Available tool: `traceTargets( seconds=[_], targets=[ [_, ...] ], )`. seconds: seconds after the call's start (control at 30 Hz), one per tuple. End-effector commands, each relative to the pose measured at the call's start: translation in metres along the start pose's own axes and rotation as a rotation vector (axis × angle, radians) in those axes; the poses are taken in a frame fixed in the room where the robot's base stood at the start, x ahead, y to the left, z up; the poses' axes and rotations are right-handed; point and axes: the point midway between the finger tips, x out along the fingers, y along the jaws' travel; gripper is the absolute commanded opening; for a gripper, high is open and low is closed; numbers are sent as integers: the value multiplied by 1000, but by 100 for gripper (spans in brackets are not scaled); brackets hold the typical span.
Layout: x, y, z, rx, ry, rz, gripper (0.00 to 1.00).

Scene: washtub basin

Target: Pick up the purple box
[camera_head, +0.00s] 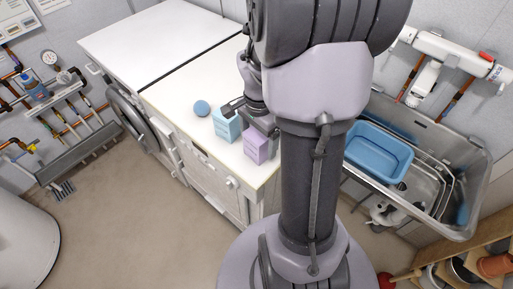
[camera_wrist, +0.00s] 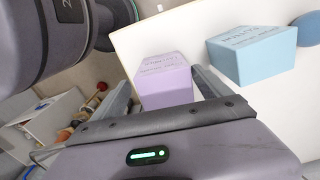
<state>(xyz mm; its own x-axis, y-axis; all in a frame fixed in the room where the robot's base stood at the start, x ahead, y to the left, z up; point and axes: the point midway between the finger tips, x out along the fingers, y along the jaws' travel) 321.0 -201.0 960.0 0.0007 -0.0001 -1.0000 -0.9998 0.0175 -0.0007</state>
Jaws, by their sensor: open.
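The purple box (camera_head: 257,146) stands near the front edge of the white counter top in the head view. In the wrist view, the purple box (camera_wrist: 165,80) lies between the two open fingers of my gripper (camera_wrist: 163,92). I cannot tell whether either finger touches it. In the head view my gripper (camera_head: 247,116) is just behind the purple box and partly hidden by my arm. A light blue box (camera_head: 226,125) stands to the left of the purple box, close to my gripper. It also shows in the wrist view (camera_wrist: 252,56), right of the fingers.
A blue ball (camera_head: 202,108) lies on the white counter top (camera_head: 185,75) left of the light blue box. A steel sink (camera_head: 462,208) with a blue basin (camera_head: 378,152) stands at the right, beyond my arm. The counter's back left part is clear.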

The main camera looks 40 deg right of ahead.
Motion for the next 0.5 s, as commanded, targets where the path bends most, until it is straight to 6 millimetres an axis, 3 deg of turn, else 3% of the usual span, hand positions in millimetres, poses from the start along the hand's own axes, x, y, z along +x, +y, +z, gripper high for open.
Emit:
traceTargets(
  seconds=[0.27,0.47,0.5],
  targets=[
    [51,-5,0,-1,-1,2,87],
    [49,-5,0,-1,0,0,87],
    [49,-5,0,-1,0,0,81]
  ],
)
